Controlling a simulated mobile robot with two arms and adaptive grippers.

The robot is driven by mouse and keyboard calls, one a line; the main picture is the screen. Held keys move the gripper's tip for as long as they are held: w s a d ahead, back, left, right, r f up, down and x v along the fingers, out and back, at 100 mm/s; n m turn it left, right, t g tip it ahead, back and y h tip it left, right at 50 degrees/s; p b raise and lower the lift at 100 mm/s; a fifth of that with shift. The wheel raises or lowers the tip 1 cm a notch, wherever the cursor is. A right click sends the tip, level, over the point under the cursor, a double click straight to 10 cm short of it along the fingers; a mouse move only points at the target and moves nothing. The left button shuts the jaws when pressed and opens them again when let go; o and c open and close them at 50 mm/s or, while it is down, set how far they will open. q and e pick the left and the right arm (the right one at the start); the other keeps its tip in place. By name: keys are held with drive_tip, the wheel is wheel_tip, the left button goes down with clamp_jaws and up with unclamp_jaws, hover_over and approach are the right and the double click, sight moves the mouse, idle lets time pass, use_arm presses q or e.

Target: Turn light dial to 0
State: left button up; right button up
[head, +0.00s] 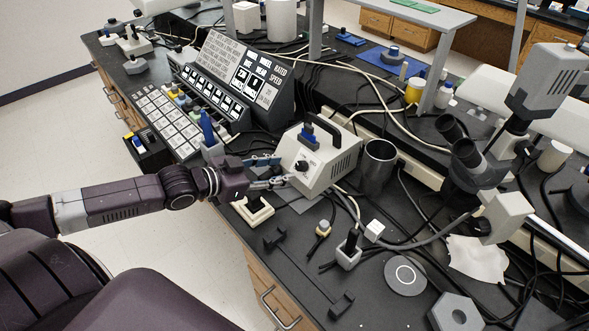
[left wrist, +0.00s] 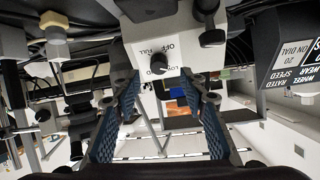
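The light dial (head: 301,165) is a small black knob on the front of a pale box (head: 322,172) with a black handle. In the left wrist view the dial (left wrist: 158,63) shows below upside-down lettering that seems to include OFF, FULL and LOW. My left gripper (head: 281,171) points at this front face, with its fingers spread. In the left wrist view the blue-padded fingers (left wrist: 163,92) stand apart on either side of the dial's line, with nothing held between them. I cannot tell whether a fingertip touches the box. My right gripper is not in view.
A sloped control panel (head: 245,80) and a keypad (head: 165,122) stand left of the box. A dark metal cup (head: 377,165) stands close on its right. Cables run across the bench. A microscope (head: 470,155) is farther right.

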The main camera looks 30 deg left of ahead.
sight(298, 166)
use_arm(q)
drive_tip(key=shift+b+x, duration=0.35)
drive_tip(key=shift+x, duration=2.55)
drive_tip(key=shift+c, duration=0.4)
clamp_jaws()
